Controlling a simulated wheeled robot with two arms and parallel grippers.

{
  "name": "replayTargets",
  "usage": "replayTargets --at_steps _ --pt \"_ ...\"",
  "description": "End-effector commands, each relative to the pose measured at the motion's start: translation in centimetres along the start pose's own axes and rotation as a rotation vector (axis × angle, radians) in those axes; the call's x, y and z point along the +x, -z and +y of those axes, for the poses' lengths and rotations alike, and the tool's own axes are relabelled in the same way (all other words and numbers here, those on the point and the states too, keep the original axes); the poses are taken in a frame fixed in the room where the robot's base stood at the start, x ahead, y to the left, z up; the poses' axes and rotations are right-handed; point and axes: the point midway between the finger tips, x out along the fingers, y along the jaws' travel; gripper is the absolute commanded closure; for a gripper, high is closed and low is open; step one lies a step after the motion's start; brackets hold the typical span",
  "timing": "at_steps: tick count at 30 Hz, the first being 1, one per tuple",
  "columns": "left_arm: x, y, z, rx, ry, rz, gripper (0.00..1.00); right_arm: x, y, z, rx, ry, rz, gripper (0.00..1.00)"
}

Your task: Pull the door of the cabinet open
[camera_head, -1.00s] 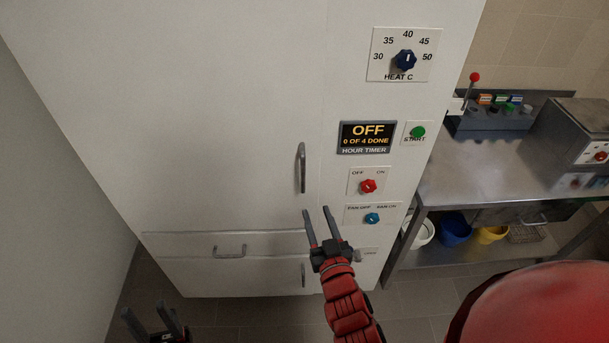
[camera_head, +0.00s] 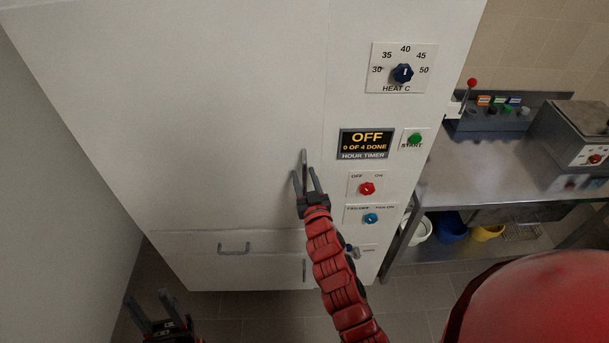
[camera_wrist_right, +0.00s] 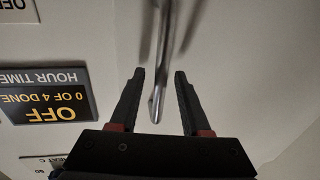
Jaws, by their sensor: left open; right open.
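The white cabinet door (camera_head: 200,110) is shut and fills the left and middle of the head view. Its upright metal bar handle (camera_head: 304,158) is near the door's right edge, partly hidden by my right gripper. My right gripper (camera_head: 305,178) is open at the handle, one finger on each side. In the right wrist view the handle (camera_wrist_right: 160,70) lies between the open fingers (camera_wrist_right: 160,90), with a gap on both sides. My left gripper (camera_head: 150,308) is open and empty, low at the left, away from the cabinet.
Right of the door is a panel with a heat knob (camera_head: 402,73), timer display (camera_head: 366,144), green start button (camera_head: 415,139), red switch (camera_head: 367,188) and blue fan knob (camera_head: 371,218). Below is a drawer handle (camera_head: 234,249). A metal bench (camera_head: 490,170) stands at the right.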

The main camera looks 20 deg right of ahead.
Motion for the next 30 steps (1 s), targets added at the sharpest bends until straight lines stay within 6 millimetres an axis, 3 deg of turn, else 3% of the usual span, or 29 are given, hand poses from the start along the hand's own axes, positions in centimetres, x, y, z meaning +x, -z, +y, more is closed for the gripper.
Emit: replayTargets --at_steps 7,15,30 --pt "-0.01 0.0 0.0 0.0 0.0 0.0 0.5 0.01 -0.07 0.0 0.0 0.0 -0.001 0.55" --pt "-0.01 0.0 0.0 0.0 0.0 0.0 0.5 0.0 -0.08 0.0 0.0 0.0 -0.001 1.0" --pt "-0.01 0.0 0.0 0.0 0.0 0.0 0.5 -0.02 -0.1 0.0 -0.001 0.0 -0.001 1.0"
